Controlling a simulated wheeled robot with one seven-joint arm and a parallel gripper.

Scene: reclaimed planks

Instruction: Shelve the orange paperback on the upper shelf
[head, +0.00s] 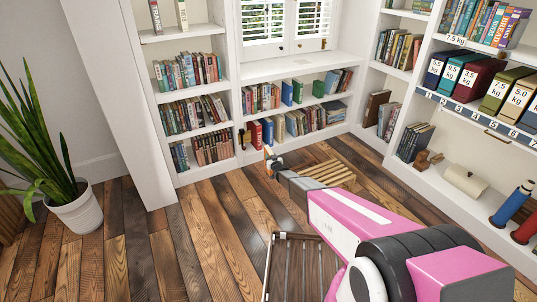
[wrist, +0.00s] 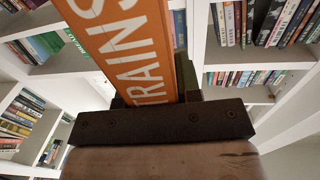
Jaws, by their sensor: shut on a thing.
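The orange paperback (wrist: 130,45) fills the upper middle of the wrist view, its spine lettered TRAINS in white. My gripper (wrist: 152,97) is shut on it; the dark fingers show at its lower end and the book extends away from them. In the head view my gripper (head: 273,166) is small, at the end of my pink arm, low in front of the middle bookcase. The book (head: 268,151) shows there only as a small orange patch. The middle bookcase's upper shelf (head: 318,97) holds a row of books with some gaps. I cannot tell whether this is the shelf named.
The left bookcase (head: 153,88) and right bookcase (head: 440,105) flank the middle one. Right shelves hold binders marked in kg, a paper roll (head: 466,181) and bottles. A slatted wooden piece (head: 325,174) lies on the floor near my gripper. A potted plant (head: 75,212) stands left.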

